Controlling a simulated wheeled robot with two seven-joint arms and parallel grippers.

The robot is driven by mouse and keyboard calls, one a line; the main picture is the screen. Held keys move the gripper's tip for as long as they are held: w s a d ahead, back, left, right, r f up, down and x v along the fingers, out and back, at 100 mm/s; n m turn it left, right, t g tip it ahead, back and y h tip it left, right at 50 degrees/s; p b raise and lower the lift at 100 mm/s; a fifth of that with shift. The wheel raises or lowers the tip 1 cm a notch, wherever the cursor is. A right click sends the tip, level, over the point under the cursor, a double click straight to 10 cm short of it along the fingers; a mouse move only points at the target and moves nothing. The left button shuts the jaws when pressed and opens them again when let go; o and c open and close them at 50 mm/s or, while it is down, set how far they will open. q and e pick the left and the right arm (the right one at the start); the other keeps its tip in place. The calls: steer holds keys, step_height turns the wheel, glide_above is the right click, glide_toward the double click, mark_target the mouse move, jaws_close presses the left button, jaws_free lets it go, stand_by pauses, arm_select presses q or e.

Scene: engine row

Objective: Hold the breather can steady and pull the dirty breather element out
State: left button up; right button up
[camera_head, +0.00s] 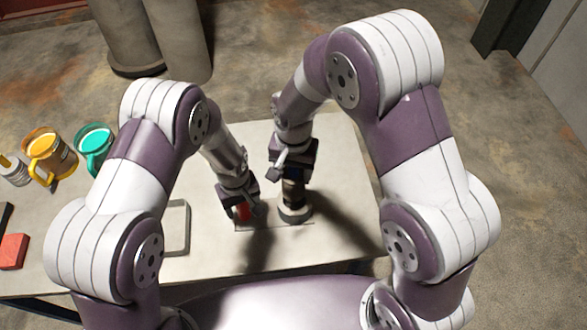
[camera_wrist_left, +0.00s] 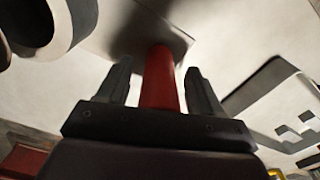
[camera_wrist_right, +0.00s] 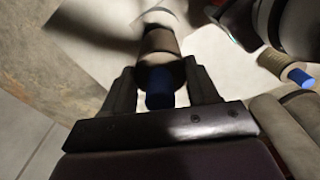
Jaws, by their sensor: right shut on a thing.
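The breather can (camera_head: 295,213) is a short, pale round can on the bench, below my right gripper (camera_head: 292,172). My right gripper is shut on the blue end (camera_wrist_right: 159,88) of the dirty breather element, a brown cylinder (camera_wrist_right: 160,42) in line with the can. Much of the element shows above the can's rim; whether its lower end is still inside I cannot tell. My left gripper (camera_wrist_left: 160,85) is open, its fingers on either side of a red upright handle (camera_wrist_left: 159,80) beside the can, with gaps on both sides. The handle also shows in the head view (camera_head: 243,210).
Another tan element with a blue end (camera_wrist_right: 300,77) is at the right of the right wrist view. Yellow (camera_head: 50,155) and green (camera_head: 95,147) jugs and a red block (camera_head: 13,251) are on the left. A grey frame (camera_head: 184,228) lies left of the handle. The bench's right side is clear.

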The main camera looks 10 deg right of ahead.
arm_select(q)
step_height(320, 180, up, 12)
steer(key=shift+f, duration=0.1)
stand_by(0.5)
